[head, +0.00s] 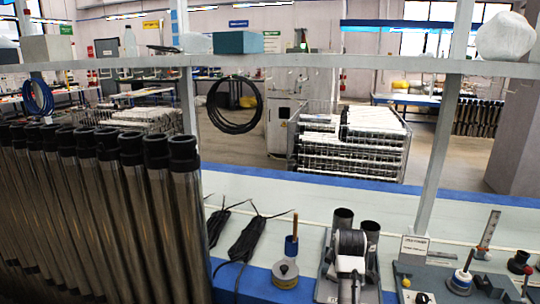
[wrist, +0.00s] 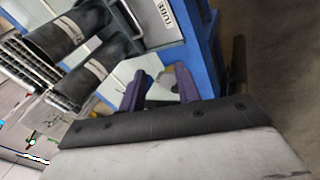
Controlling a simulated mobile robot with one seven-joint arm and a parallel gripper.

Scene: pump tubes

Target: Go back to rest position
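Two purple fingers of my gripper (wrist: 160,84) show in the wrist view. They stand apart with a gap between them, and I see nothing held there. Beyond them are a white surface and a blue edge. My gripper and arm do not show in the head view. A row of several grey metal pump tubes (head: 125,215) with black collars stands at the left of the head view. In the wrist view, two dark tube ends (wrist: 68,35) lie at the upper left, apart from the fingers.
A workbench (head: 400,215) with blue edges carries a clamp-like device (head: 348,262), black cables (head: 245,235) and small tools. A shelf (head: 300,61) crosses above it. A label reading TUBE (wrist: 168,12) is at the wrist view's top. Open floor (wrist: 285,70) shows at that view's right.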

